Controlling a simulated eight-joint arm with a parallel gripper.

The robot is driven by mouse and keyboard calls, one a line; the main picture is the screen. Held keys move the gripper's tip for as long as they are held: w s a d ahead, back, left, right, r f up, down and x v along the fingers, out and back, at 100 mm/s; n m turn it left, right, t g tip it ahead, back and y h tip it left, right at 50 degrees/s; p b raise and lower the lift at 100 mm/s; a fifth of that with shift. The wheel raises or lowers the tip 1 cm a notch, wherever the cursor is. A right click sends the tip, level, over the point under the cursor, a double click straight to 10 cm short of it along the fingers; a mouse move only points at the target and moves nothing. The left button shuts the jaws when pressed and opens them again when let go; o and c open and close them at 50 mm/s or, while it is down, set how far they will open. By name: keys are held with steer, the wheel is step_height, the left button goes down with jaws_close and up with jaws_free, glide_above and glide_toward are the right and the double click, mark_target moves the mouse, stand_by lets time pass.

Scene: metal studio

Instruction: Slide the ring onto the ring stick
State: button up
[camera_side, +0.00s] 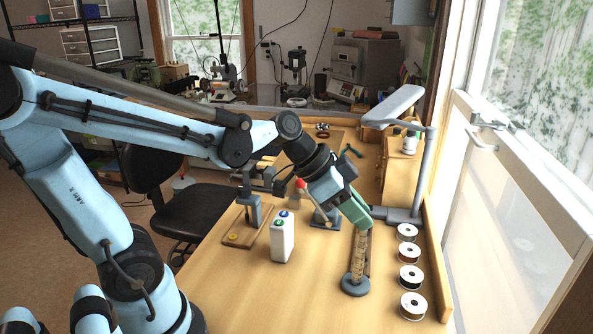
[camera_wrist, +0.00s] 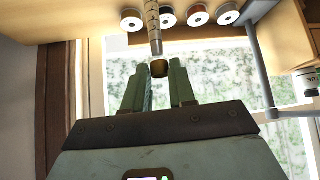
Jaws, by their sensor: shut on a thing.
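The ring stick stands upright on the bench as a tan, marked rod (camera_side: 357,262) with a round grey base (camera_side: 355,286). In the wrist view the rod (camera_wrist: 152,22) comes down from the top edge. My gripper (camera_side: 366,226) is above the rod's upper end in the side view. The ring is hidden in the side view.
Several wire spools (camera_side: 410,277) line the bench's right edge. A grey lamp post (camera_side: 425,175) stands behind them. A white box (camera_side: 282,240) and a wooden board with a clamp (camera_side: 245,238) stand left of the stick. The bench front is clear.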

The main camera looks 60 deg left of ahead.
steer(key=shift+f, duration=1.35)
steer(key=o, duration=0.9)
steer(key=shift+o, duration=0.2)
steer(key=v, duration=1.2)
